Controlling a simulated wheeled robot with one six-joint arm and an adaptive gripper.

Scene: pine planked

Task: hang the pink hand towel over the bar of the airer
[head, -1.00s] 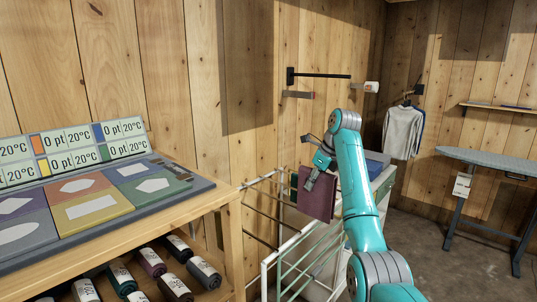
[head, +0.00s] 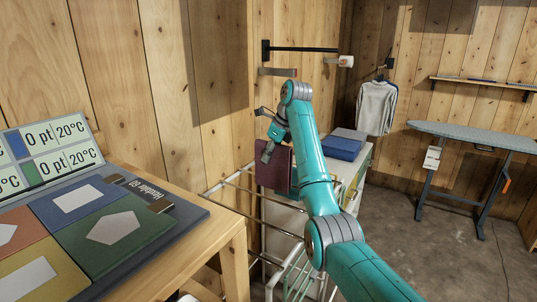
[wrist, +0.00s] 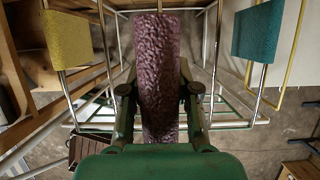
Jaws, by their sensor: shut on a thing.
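The pink hand towel (head: 273,168), dull mauve here, hangs from my gripper (head: 267,150) above the airer. In the wrist view the towel (wrist: 160,55) runs as a thick textured strip between the two fingers of my gripper (wrist: 160,98), which is shut on it. The pale-railed airer (head: 238,210) stands below and around it, partly hidden by my arm. A yellow cloth (wrist: 67,38) and a teal cloth (wrist: 256,33) hang on the airer to either side of the towel. I cannot tell whether the towel touches a bar.
A wooden bench (head: 232,240) with a coloured sorting board (head: 110,228) stands at the left. A white cabinet (head: 357,160) carries a folded blue cloth (head: 344,143). A black wall rail (head: 305,49) is above. An ironing board (head: 470,137) stands right, with open floor before it.

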